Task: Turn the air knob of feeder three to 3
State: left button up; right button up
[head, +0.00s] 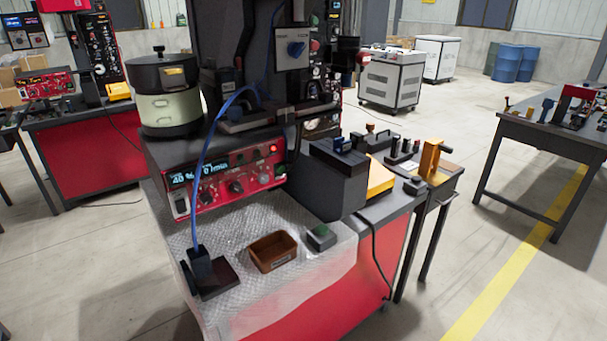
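A bowl feeder (169,110) with a dark lid stands on the bench in the middle left. Below it is a red control panel (228,178) with a lit display (195,174) that seems to read 40 % and 0 l/min. Dark knobs sit in a row under the display, one of them a round knob (236,187). I cannot read which feeder is number three or any knob's scale. Another red control panel (46,87) stands on a bench at the far left. Neither of my grippers is in view.
A dark block (325,178) stands right of the panel. A side table (550,135) is at right. The floor between is clear.

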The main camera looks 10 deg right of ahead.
aim_at(263, 177)
jog(key=i+l+u, duration=0.2)
jog(key=l, duration=0.35)
jog(key=i+l+u, duration=0.2)
jog(key=l, duration=0.4)
jog(key=i+l+u, duration=0.2)
jog(key=l, duration=0.45)
jog(key=i+l+u, duration=0.2)
jog(key=l, duration=0.45)
jog(key=l+u, duration=0.2)
jog(key=l, duration=0.45)
